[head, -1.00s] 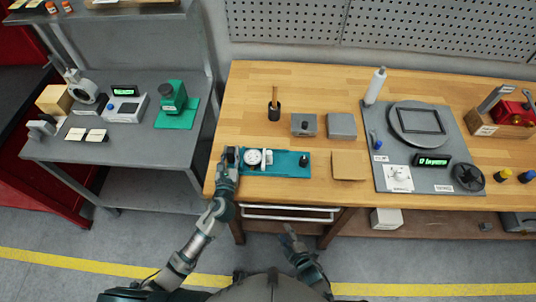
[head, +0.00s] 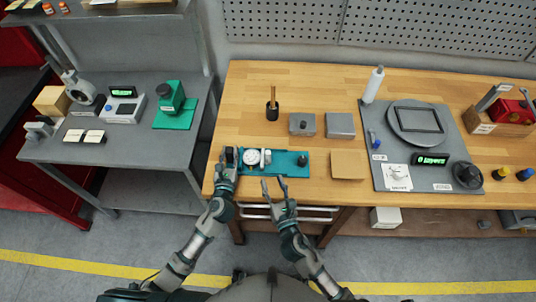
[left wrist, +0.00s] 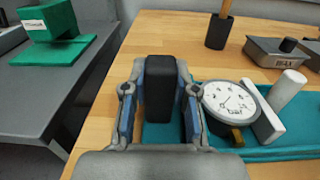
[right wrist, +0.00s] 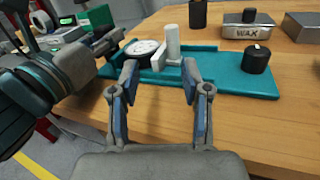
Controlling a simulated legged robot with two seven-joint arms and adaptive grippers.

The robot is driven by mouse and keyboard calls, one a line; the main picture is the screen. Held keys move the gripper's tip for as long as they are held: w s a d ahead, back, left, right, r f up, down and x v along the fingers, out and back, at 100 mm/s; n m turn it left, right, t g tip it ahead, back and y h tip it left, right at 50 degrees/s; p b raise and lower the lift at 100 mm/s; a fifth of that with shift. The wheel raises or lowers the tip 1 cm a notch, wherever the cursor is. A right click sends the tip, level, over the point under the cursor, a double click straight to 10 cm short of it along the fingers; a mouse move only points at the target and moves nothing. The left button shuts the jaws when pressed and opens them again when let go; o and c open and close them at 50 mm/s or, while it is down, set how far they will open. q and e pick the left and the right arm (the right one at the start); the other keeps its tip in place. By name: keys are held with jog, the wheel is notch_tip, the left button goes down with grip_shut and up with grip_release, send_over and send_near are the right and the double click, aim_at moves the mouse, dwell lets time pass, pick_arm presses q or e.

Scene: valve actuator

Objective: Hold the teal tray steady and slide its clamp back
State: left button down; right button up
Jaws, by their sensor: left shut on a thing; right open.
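The teal tray (head: 283,170) lies near the front left edge of the wooden bench. A round white dial gauge (head: 250,156), a white clamp piece (head: 265,157) beside it and a black knob (head: 302,160) at the right end stand on it. My left gripper (head: 229,160) is shut on a black block (left wrist: 159,88) at the tray's left end. My right gripper (head: 274,186) is open and empty in front of the tray's near edge. In the right wrist view the clamp's white post (right wrist: 172,42) stands beyond and between its fingers (right wrist: 160,80).
A wax tin (head: 303,124), a grey block (head: 340,125) and a brown pad (head: 348,164) lie behind and right of the tray. A black cup (head: 272,108) stands behind it. A grey mat (head: 440,140) with instruments is further right. A drawer handle (head: 290,213) is below the edge.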

aim_at(269, 157)
jog(key=shift+s+d+h, duration=0.15)
jog(key=shift+d+h, duration=0.1)
jog(key=shift+h, duration=0.45)
jog(key=shift+d+h, duration=0.1)
jog(key=shift+h, duration=0.2)
jog(key=x, duration=1.2)
jog(key=shift+r, duration=0.1)
jog(key=shift+d, duration=0.1)
grip_shut()
